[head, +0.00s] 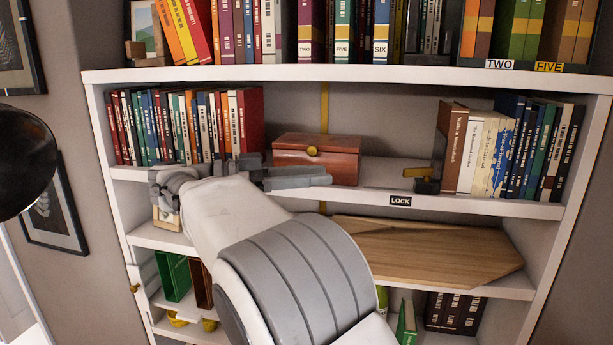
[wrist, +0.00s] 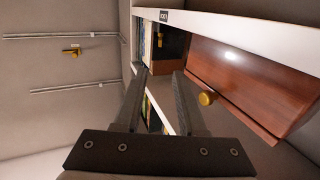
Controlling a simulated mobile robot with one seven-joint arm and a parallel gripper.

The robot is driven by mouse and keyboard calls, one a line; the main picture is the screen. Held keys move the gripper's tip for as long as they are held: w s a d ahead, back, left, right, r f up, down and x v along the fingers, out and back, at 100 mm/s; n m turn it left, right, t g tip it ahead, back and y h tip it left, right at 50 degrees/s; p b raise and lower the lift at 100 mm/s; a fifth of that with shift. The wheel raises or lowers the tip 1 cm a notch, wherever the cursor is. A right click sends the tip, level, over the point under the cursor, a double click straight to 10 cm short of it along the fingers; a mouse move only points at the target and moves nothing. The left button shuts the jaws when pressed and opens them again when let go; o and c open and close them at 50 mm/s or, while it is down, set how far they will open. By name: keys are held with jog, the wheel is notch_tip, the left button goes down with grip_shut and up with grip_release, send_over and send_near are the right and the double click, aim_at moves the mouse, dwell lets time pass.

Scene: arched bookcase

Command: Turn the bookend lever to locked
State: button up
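The bookend (head: 427,183) is a small dark piece with a brass lever (head: 424,172), standing on the middle shelf against the left end of the right-hand book row. The black LOCK label (head: 400,200) is on the shelf edge below and slightly left of it. The label also shows in the wrist view (wrist: 164,16), with a small brass part, probably the lever (wrist: 160,39), nearby. I cannot tell the lever's setting. My gripper (head: 326,175) is in front of the wooden box, left of the bookend and apart from it. In the wrist view its fingers (wrist: 160,72) are spread and empty.
A red-brown box (head: 318,158) with a brass knob stands close to my gripper. Red and coloured books (head: 190,125) fill the shelf's left. The shelf (head: 385,172) between box and bookend is clear. A wooden board (head: 430,250) lies on the shelf below.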

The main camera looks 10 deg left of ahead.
jog(key=shift+s+a, duration=0.2)
jog(key=shift+a, duration=0.15)
jog(key=shift+c, duration=0.6)
jog(key=m+t+y+b, duration=0.9)
jog(key=y, duration=0.1)
send_near(409, 174)
jog(key=p+x, duration=0.3)
jog(key=x, duration=0.5)
jog(key=shift+w+d, duration=0.1)
jog(key=shift+w, duration=0.05)
grip_shut()
